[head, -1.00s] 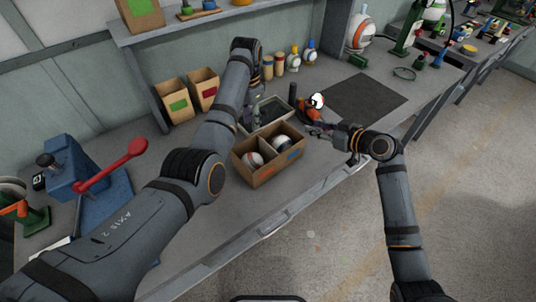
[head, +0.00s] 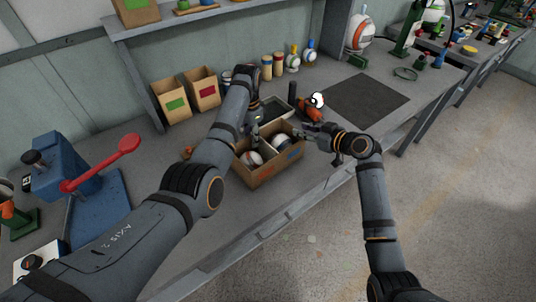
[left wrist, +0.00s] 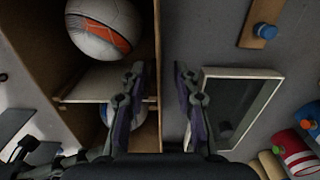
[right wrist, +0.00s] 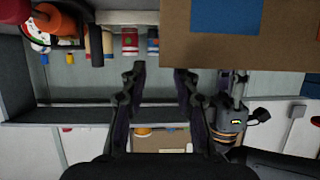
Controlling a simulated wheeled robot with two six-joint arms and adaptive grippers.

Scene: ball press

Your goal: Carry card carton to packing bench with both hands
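The open card carton (head: 265,178) sits on the grey workbench (head: 225,235), with a divider and white balls in its compartments. In the left wrist view, the carton's divider (left wrist: 100,83), a ball with orange marks (left wrist: 103,28) and part of another ball show. My left gripper (head: 256,132) is at the carton's back side, fingers open; in the left wrist view its fingertips (left wrist: 158,72) lie either side of the carton's wall. My right gripper (head: 312,131) is open at the carton's right end. In the right wrist view its fingertips (right wrist: 160,72) are below a carton panel with a blue square (right wrist: 213,15); contact is unclear.
A grey-framed tray (head: 270,110) and an orange tool (head: 310,110) lie close behind the carton. A blue press with a red lever (head: 85,180) stands at the left. A dark mat (head: 365,100) lies clear at the right. More benches (head: 475,50) stand beyond.

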